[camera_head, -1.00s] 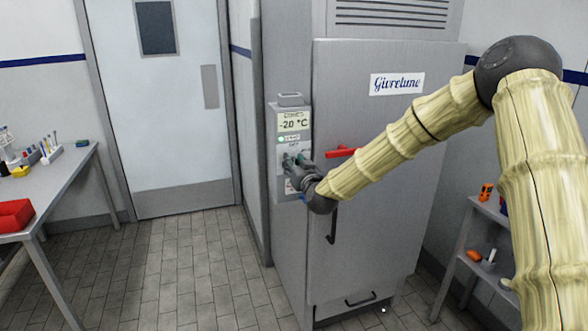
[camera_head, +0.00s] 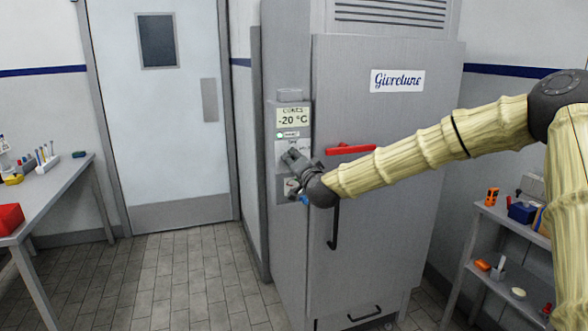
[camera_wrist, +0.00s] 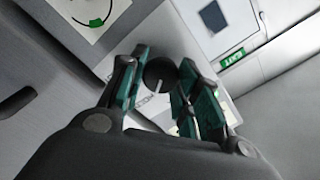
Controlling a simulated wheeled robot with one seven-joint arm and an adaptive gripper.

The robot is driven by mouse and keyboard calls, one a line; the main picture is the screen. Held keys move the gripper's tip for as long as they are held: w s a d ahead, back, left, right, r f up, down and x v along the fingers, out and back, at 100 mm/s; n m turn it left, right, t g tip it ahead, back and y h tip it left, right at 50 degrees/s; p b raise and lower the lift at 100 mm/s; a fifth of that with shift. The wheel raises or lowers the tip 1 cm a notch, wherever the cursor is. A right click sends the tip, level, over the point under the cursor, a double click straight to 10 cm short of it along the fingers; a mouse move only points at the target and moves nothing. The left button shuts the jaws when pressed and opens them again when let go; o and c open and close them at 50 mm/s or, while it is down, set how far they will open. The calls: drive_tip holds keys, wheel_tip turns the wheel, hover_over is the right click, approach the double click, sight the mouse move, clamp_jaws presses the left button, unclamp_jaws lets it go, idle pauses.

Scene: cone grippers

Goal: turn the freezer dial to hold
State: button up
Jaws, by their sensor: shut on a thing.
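The freezer (camera_head: 385,120) is a tall grey cabinet with a control panel (camera_head: 308,122) on its left front edge. The panel's display reads -20 °C. My gripper (camera_head: 290,157) is at the panel, below the display, and covers the dial in the head view. In the wrist view the dial (camera_wrist: 160,72) is a dark round knob with a pale mark, between the green-padded fingers of my gripper (camera_wrist: 158,88). The fingers are shut on the dial. The lettering around it is too small and covered to read.
A red latch handle (camera_head: 350,149) sticks out from the freezer door just right of my gripper. A table (camera_head: 62,178) with a red bin stands at left, a shelf (camera_head: 515,225) with small items at right. The tiled floor (camera_head: 190,270) between is clear.

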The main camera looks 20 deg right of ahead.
drive_tip(key=shift+m+b, duration=0.3)
drive_tip(key=shift+m, duration=0.2)
drive_tip(key=o, duration=1)
drive_tip(key=s, duration=1.2)
drive_tip(key=shift+d, duration=0.25)
